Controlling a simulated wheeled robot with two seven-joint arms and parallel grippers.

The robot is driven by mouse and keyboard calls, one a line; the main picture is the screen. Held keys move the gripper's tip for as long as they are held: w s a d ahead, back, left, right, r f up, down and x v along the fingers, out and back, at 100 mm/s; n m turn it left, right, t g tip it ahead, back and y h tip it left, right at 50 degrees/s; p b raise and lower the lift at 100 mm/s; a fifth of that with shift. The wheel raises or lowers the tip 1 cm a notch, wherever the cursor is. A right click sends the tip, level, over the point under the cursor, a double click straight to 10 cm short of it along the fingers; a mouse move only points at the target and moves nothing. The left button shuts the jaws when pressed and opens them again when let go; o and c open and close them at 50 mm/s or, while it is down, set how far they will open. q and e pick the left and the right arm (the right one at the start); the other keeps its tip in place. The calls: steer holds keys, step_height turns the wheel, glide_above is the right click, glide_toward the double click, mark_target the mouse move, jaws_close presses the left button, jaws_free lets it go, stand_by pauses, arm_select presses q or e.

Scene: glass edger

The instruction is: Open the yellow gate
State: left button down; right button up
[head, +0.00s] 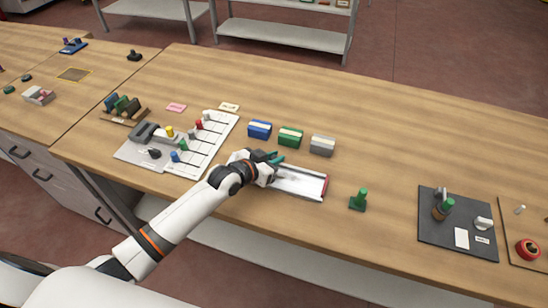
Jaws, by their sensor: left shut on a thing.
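A small yellow knob (170,132) stands on the light grey panel (212,148) at the left, among blue, green and red knobs. It is the only clearly yellow piece there; I cannot tell whether it is the gate or part of it. My left gripper (272,164) is to the right of this panel, at the left end of a white tray (310,188) with a red right edge. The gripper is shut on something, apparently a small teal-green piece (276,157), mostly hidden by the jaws. The right gripper is out of view.
Blue (260,129), green (290,137) and grey (322,145) blocks stand behind the tray. A green upright piece (358,200) is to its right. A dark mat (430,235) with small items and a red button (528,249) are farther right. The table's back right is clear.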

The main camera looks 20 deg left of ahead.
arm_select(q)
steer(key=s+p, duration=0.2)
steer(key=s, duration=0.1)
steer(key=s+p, duration=0.2)
steer(key=s, duration=0.1)
steer(key=shift+s+a+r, duration=0.15)
steer(key=shift+s, duration=0.1)
steer(key=shift+s+p, duration=0.3)
steer(key=c, duration=1.3)
jaws_free()
steer(key=shift+s+a, duration=0.15)
steer(key=shift+s, duration=0.2)
steer(key=b+v, duration=0.2)
steer(key=v, duration=0.9)
steer(key=shift+r, duration=0.1)
